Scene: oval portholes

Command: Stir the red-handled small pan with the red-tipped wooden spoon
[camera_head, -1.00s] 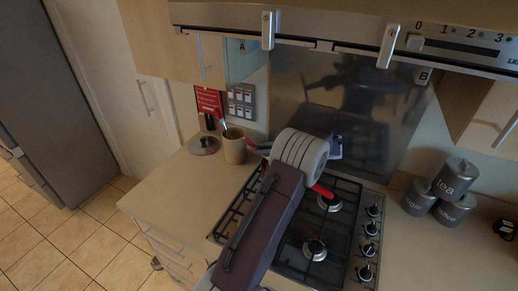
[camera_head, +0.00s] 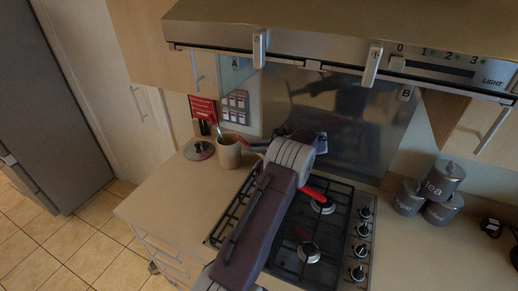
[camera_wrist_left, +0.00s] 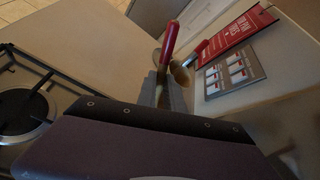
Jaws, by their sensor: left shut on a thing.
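My left gripper (camera_wrist_left: 165,92) is shut on a slim utensil with a red end, which looks like the red-tipped spoon (camera_wrist_left: 170,42). The spoon's red end also shows in the head view (camera_head: 244,141), poking out left of my gripper (camera_head: 268,146). Its other end is hidden by my gripper. The red handle of the small pan (camera_head: 331,196) sticks out right of my left wrist over the hob. The pan's body is hidden behind my arm. My right gripper is not in view.
The black gas hob (camera_head: 325,240) lies under my arm. A tan crock (camera_head: 229,156) with a utensil stands left of the hob, beside a lid (camera_head: 199,149). Grey canisters (camera_head: 441,180) stand at the right. The extractor hood (camera_head: 330,45) hangs above. The left counter front is clear.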

